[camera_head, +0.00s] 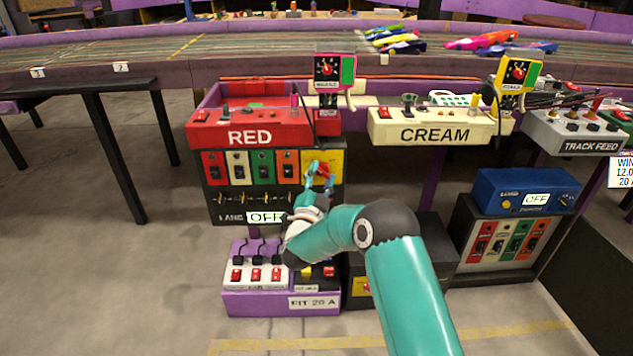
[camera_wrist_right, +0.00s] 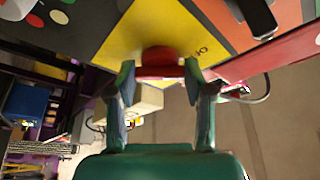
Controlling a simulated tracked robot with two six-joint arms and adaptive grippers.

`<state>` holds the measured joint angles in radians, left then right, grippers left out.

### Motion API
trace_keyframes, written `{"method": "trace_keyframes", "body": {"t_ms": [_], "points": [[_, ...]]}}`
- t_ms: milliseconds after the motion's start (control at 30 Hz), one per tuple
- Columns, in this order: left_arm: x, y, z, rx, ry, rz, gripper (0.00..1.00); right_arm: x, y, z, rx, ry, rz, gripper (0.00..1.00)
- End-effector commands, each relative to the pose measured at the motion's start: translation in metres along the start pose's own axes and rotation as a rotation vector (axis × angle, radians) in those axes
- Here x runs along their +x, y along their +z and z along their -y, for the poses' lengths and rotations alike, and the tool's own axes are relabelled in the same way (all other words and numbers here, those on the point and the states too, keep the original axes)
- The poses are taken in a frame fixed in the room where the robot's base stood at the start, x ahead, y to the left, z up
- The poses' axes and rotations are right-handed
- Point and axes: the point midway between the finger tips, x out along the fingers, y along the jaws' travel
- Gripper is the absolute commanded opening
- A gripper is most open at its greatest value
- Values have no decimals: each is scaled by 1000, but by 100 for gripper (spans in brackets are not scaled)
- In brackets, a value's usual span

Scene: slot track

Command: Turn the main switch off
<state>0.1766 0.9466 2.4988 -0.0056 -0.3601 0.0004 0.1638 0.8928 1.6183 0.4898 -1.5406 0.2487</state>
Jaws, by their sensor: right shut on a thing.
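My right gripper (camera_head: 320,172) reaches up to the yellow plate (camera_head: 337,160) at the right end of the black switch box (camera_head: 214,202) under the red RED console (camera_head: 240,133). In the right wrist view a round red knob (camera_wrist_right: 160,56) sits on the yellow plate (camera_wrist_right: 122,45), with partly readable lettering beside it. The fingers of my right gripper (camera_wrist_right: 160,80) are shut on the red knob, one on each side. The fingers and arm hide part of the knob in the head view. A white OFF label (camera_head: 266,217) is on the box below. My left gripper is not in view.
A purple-based unit (camera_head: 245,302) with red switches stands below, partly behind my right arm. A CREAM console (camera_head: 432,130), a grey TRACK FEED box (camera_head: 580,130) and a blue box (camera_head: 500,190) are to the right. Open floor lies left and in front.

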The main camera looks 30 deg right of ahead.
Motion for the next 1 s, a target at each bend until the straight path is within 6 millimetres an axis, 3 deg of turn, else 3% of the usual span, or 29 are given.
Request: {"method": "trace_keyframes", "body": {"t_ms": [533,567,700,1000], "points": [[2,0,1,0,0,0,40,1,0,1,-29,-14,1,17],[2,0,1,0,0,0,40,1,0,1,-29,-14,1,54],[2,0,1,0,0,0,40,1,0,1,-29,-13,1,77],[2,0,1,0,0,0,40,0,0,0,-28,-13,0,77]]}}
